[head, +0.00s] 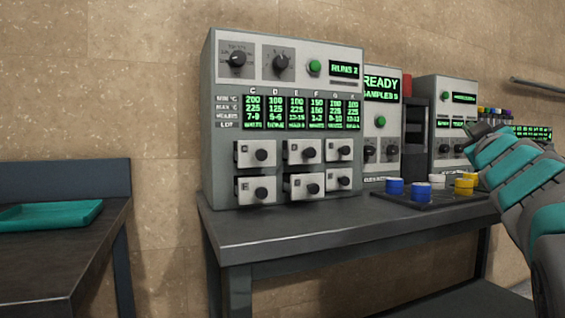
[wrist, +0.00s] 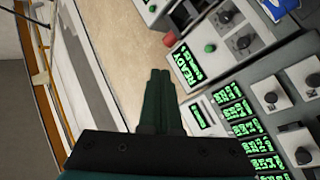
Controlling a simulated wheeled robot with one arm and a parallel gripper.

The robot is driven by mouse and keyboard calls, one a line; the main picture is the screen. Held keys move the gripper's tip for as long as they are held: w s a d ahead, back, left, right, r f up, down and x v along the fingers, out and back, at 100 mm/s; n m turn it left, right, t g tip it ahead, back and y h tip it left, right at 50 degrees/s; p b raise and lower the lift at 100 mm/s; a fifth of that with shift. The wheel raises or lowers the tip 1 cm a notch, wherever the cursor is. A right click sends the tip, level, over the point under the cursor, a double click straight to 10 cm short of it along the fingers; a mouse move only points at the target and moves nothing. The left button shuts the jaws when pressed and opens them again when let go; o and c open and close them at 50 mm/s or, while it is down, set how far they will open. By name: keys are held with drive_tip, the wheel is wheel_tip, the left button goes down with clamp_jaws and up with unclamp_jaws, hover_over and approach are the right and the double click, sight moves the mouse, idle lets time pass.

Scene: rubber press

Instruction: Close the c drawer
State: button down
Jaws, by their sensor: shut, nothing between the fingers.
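The machine with the drawers (head: 285,80) stands on the dark table, with small grey drawers in two rows, each with a black knob. The lower middle drawer (head: 294,188) seems to stick out a little from the face; the others look flush or nearly so. My gripper (wrist: 160,75) is shut and empty in the wrist view, beside the machine's green screens (wrist: 240,118).
A tray with blue, white and yellow cups (head: 430,197) lies right of the drawers. A READY unit (head: 381,87) and another panel unit (head: 452,95) stand behind it. A teal tray (head: 50,215) lies on the left table. Space in front of the drawers is clear.

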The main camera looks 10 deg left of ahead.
drive_tip(key=s+a+r+n+g+y+b, duration=0.15)
drive_tip(key=a+r+n+y, duration=0.25)
drive_tip(key=a+n+y, duration=0.45)
drive_tip(key=a+r+n+g+y, duration=0.2)
drive_tip(key=a+r+n+y, duration=0.1)
drive_tip(key=a+n+y, duration=0.6)
drive_tip(key=n+g+y+b, duration=0.1)
drive_tip(key=n+g+y, duration=0.2)
drive_tip(key=n+g, duration=1.05)
approach(258, 154)
drive_tip(key=a+m+g, duration=0.2)
drive_tip(key=a, duration=0.2)
drive_tip(key=shift+w+a+r+h+p, duration=0.3)
drive_tip(key=shift+w+a+p, duration=0.2)
drive_tip(key=shift+w+a, duration=0.25)
drive_tip(key=shift+w, duration=0.1)
